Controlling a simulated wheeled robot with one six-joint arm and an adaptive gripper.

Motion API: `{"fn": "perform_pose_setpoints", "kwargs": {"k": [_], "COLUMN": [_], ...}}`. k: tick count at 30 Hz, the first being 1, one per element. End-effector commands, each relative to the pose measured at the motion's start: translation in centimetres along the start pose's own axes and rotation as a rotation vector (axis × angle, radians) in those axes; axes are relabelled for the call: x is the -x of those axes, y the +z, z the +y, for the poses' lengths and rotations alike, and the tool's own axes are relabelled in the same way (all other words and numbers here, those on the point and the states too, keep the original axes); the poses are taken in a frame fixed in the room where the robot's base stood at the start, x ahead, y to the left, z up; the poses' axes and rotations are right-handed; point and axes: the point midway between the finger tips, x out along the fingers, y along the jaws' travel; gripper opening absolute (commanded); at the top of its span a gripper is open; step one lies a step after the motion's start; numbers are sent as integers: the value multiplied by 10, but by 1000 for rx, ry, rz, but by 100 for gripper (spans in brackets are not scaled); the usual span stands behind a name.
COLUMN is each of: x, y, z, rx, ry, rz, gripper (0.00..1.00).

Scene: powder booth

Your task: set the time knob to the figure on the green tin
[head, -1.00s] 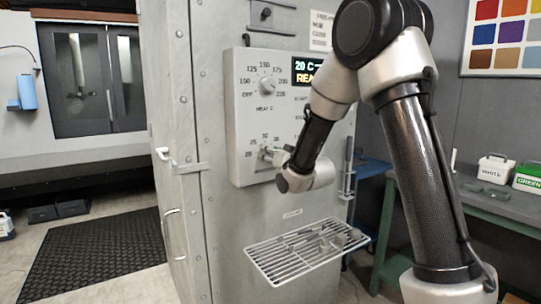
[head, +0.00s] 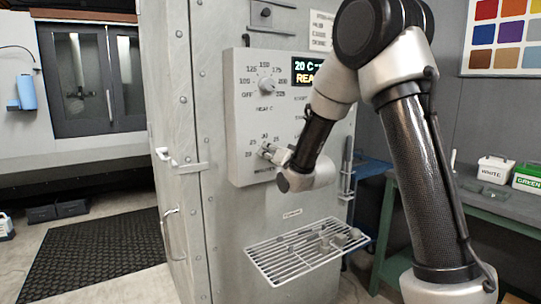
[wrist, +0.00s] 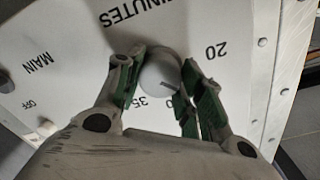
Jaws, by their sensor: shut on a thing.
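The time knob (wrist: 160,75) is a pale round knob on the white control panel. In the wrist view it sits between the green-padded fingers of my gripper (wrist: 162,80), which are shut on it. A dark pointer line on the knob points to the lower right there, between the printed 20 and 35; the figures between are hidden by a finger. In the head view my gripper (head: 276,154) is at the lower dial, marked MINUTES. The green tin (head: 526,181), labelled GREEN, stands at the far right. Its figure cannot be read.
A temperature knob (head: 266,86) sits above, with a lit display (head: 307,72) beside it. A wire rack (head: 290,262) with small parts juts out below. A white tin (head: 494,170) stands on the green-framed bench (head: 480,194). In the wrist view, the MAIN switch (wrist: 6,82) is left.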

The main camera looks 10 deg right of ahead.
Motion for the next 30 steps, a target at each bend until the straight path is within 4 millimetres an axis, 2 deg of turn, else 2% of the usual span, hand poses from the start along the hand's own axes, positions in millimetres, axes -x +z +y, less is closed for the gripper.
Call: {"fn": "perform_pose_setpoints", "kwargs": {"k": [2,3,6,17,30], "x": [0,0,0,3,69], "y": [0,0,0,0,0], "z": [0,0,0,0,0], "rx": [0,0,0,1,0], "ry": [1,1,1,1,1], "rz": [0,0,0,0,0], "gripper": [14,42,60,60,60]}}
